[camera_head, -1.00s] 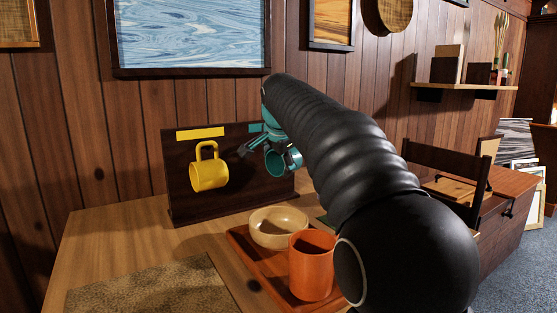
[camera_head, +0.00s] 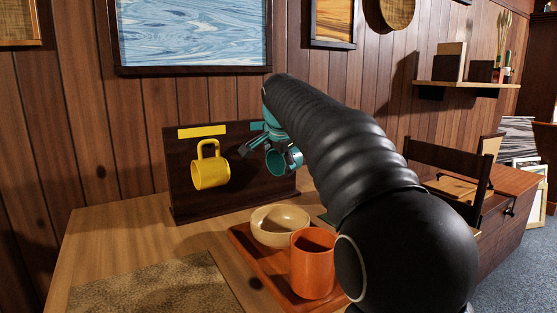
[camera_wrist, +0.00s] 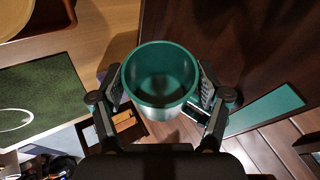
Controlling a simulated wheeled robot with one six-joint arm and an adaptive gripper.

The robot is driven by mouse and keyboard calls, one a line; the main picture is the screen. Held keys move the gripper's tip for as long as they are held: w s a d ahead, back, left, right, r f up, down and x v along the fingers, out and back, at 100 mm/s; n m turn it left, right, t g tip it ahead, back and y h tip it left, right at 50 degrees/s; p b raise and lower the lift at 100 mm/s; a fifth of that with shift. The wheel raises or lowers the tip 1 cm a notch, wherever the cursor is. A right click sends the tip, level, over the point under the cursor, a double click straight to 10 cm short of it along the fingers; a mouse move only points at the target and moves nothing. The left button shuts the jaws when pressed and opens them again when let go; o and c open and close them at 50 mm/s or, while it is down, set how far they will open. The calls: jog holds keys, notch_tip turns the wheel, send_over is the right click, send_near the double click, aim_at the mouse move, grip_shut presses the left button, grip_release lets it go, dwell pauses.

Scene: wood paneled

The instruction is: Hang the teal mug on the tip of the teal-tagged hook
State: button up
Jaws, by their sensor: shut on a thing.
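The teal mug (camera_head: 277,163) is in front of the right part of the dark hook board (camera_head: 232,180). My gripper (camera_head: 270,153) is shut on it; in the wrist view the mug (camera_wrist: 160,85) sits between the two fingers (camera_wrist: 161,82), its round opening facing the camera. The teal tag (camera_head: 256,127) shows at the board's top, just above and left of the mug, partly covered by my arm. In the wrist view the teal tag (camera_wrist: 265,108) is right of the mug. The teal-tagged hook is hidden, and I cannot tell whether the mug's handle touches it.
A yellow mug (camera_head: 210,173) hangs on the board under a yellow tag (camera_head: 202,132), left of my gripper. Below, a reddish tray (camera_head: 262,270) holds a wooden bowl (camera_head: 279,219) and an orange cup (camera_head: 311,262). A brown mat (camera_head: 150,290) lies at the front left.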

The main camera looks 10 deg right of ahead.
jog(key=shift+f, duration=0.1)
dwell(0.4)
jog(key=o, duration=1.3)
